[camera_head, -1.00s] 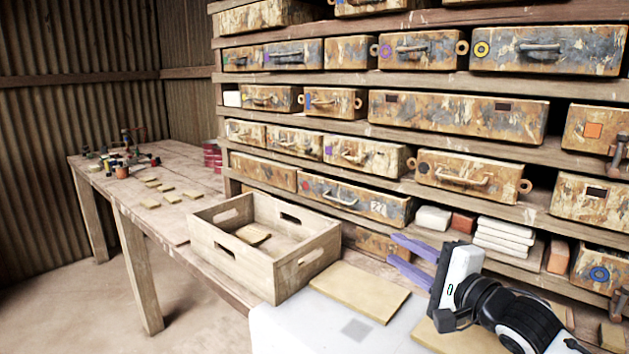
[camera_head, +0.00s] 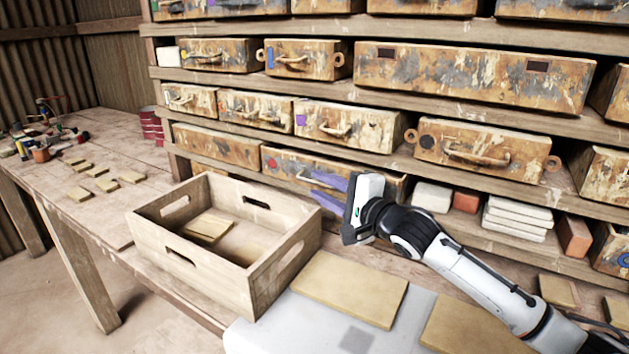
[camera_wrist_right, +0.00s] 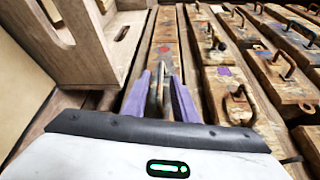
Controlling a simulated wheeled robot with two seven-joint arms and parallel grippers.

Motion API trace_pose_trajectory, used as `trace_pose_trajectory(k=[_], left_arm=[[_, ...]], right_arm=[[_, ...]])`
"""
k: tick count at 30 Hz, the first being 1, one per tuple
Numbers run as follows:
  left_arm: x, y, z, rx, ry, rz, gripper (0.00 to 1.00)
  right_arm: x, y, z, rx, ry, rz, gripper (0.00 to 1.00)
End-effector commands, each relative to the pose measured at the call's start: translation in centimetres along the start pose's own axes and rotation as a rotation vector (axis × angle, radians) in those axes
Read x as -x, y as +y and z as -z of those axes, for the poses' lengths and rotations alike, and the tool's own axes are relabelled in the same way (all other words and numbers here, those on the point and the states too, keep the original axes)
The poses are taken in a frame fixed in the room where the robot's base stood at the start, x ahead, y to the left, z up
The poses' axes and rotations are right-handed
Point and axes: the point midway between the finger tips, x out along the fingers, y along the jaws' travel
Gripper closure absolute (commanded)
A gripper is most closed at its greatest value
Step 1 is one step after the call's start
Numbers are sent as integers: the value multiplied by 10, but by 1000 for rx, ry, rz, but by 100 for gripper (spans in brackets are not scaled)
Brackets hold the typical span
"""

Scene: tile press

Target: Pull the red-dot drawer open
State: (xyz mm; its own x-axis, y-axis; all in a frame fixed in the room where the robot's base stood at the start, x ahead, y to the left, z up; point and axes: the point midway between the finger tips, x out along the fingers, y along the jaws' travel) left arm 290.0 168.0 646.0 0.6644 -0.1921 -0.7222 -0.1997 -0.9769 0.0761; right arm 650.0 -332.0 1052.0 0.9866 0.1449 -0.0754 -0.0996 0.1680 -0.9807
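The red-dot drawer (camera_head: 285,172) is in the low row of the rack, scuffed tan and grey, with a red dot at its left end. Its front looks flush with the shelf. It also shows in the right wrist view (camera_wrist_right: 166,62), where its bar handle (camera_wrist_right: 157,92) stands between my purple fingers. My right gripper (camera_head: 314,182) is open at the handle, with a finger on either side (camera_wrist_right: 160,88). A gap shows beside the handle, and I cannot tell whether either finger touches it. The gripper hides the drawer's right part in the head view. My left gripper is not in view.
A wooden crate (camera_head: 190,252) with tan tiles inside stands on the bench close in front of the drawer. A flat tan board (camera_head: 350,288) lies beside it. Other drawers fill the rack above, and white and red blocks (camera_head: 432,197) sit right of the gripper.

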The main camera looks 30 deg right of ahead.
Motion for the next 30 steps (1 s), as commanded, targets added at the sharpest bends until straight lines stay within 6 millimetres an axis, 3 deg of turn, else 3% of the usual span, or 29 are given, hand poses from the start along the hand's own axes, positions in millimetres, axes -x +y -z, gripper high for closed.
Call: trace_pose_trajectory(k=[6, 17, 22, 30], left_arm=[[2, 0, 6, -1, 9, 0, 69], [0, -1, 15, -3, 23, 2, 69], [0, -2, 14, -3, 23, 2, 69], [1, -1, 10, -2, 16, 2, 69]], right_arm=[[-23, -1, 0, -1, 0, 0, 74], [-27, 0, 0, 0, 0, 0, 74], [-27, 0, 0, 0, 0, 0, 100], [-27, 0, 0, 0, 0, 0, 100]])
